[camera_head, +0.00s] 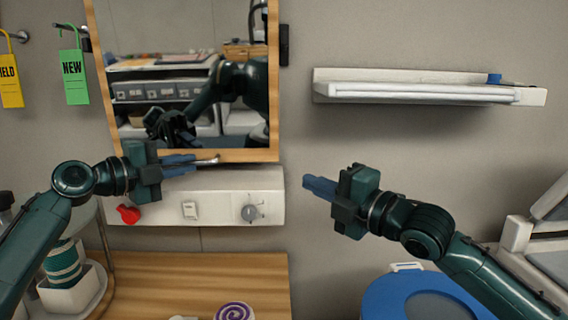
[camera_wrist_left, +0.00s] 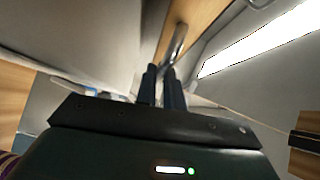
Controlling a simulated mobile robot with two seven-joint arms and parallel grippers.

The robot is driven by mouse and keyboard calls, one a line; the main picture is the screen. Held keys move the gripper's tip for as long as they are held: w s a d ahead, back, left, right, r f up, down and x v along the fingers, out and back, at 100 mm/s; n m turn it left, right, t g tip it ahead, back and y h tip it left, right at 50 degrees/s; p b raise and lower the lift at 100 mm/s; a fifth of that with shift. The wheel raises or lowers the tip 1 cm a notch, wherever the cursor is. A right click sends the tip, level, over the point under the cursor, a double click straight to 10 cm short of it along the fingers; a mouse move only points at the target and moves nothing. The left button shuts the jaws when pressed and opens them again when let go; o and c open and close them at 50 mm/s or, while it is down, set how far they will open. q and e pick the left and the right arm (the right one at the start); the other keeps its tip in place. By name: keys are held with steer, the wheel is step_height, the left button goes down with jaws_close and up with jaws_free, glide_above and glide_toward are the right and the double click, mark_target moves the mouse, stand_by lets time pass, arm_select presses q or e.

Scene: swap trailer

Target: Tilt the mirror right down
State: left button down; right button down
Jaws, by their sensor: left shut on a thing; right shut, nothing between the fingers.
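The mirror (camera_head: 165,30) has a wooden frame and hangs on the wall in the upper left of the head view. A metal handle (camera_head: 209,161) sits at its lower edge; it also shows in the left wrist view (camera_wrist_left: 178,45) beside the wooden frame. My left gripper (camera_head: 193,162) is shut on the handle, its blue fingers covering part of it; the fingers also show in the left wrist view (camera_wrist_left: 161,85). My right gripper (camera_head: 310,187) is shut and empty, in front of the wall to the right of the mirror.
A white panel (camera_head: 220,204) with a red knob (camera_head: 128,214), a switch and a grey dial is below the mirror. A white shelf (camera_head: 420,90) is at right. Green (camera_head: 75,77) and yellow tags hang left. A wooden counter (camera_head: 200,275) and blue-lidded bin (camera_head: 375,300) are below.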

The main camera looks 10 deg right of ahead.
mark_target(276, 158)
steer(key=x, duration=0.6)
steer(key=d+x, duration=0.1)
steer(key=x, duration=0.2)
steer(key=shift+w+r, duration=0.1)
steer(key=shift+w, duration=0.5)
steer(key=shift+w+d+r, duration=0.15)
steer(key=shift+w, duration=0.7)
arm_select(q)
steer(key=shift+s+d, duration=0.1)
steer(key=shift+d, duration=0.15)
steer(key=c, duration=1.8)
jaws_free()
steer(key=shift+a, duration=0.25)
arm_select(e)
steer(key=shift+w+d, duration=0.25)
steer(key=shift+w, duration=0.5)
arm_select(q)
steer(key=shift+o, duration=1.4)
arm_select(e)
steer(key=shift+a, duration=0.1)
arm_select(q)
steer(key=shift+a, duration=0.1)
